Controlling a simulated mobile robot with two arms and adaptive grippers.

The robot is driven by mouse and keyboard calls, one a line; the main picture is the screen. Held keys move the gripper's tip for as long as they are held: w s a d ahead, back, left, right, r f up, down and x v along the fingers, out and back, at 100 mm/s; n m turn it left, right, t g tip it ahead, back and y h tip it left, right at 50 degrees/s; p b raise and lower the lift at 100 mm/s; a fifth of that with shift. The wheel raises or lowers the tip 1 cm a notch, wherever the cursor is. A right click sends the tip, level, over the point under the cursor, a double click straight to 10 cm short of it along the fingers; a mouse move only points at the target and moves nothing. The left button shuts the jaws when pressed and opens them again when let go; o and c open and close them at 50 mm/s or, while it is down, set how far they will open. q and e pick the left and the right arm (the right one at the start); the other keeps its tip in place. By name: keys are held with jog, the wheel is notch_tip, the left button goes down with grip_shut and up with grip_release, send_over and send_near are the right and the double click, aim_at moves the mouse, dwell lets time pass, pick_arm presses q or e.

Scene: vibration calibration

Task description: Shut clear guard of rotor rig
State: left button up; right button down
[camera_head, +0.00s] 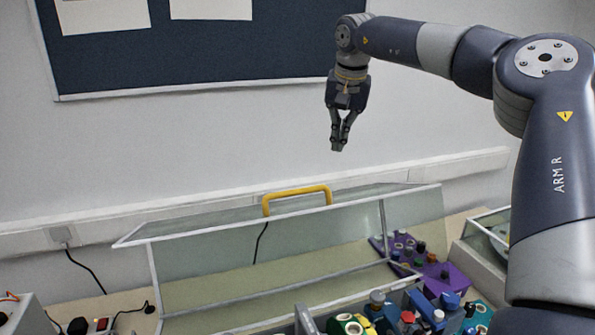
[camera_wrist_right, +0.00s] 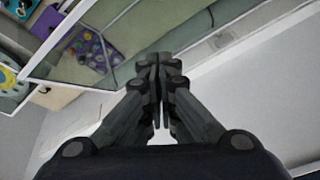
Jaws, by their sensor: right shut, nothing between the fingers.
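The clear guard (camera_head: 270,247) is a see-through panelled cover with a pale frame in the middle of the bench in the head view. A yellow handle (camera_head: 297,191) stands on its upper edge. I cannot tell exactly how far the guard is swung. My right gripper (camera_head: 338,146) points down in the air, above and a little right of the handle, apart from it. Its fingers are together and empty, also in the right wrist view (camera_wrist_right: 160,62). The rotor itself is not clearly seen. My left gripper is not in view.
A purple tray (camera_head: 459,283) with several knob-like pieces lies at the right; it also shows in the wrist view (camera_wrist_right: 68,47). Colourful parts crowd the front right. A glass-sided bin (camera_head: 470,262) stands far right. Cables lie at left. The wall behind has a dark board (camera_head: 200,50).

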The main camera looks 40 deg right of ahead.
jog(key=w+a+n, duration=0.2)
jog(key=a, duration=0.1)
jog(key=p, duration=0.3)
send_over(324, 202)
jog(key=w+d, duration=0.3)
jog(key=w, duration=0.1)
jog(key=shift+g+h, duration=0.3)
jog(key=f, duration=0.8)
jog(key=shift+s+f, duration=0.15)
jog(key=shift+s, duration=0.1)
jog(key=shift+s+a, duration=0.1)
jog(key=shift+a, duration=0.2)
jog(key=shift+s+a, duration=0.1)
jog(key=shift+s, duration=0.25)
jog(key=shift+s+a+p, duration=0.5)
jog(key=shift+s, duration=0.3)
jog(key=shift+s+a, duration=0.35)
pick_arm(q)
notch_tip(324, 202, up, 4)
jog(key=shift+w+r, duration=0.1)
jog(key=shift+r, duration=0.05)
pick_arm(e)
jog(key=shift+w, duration=0.1)
jog(key=shift+f, duration=0.1)
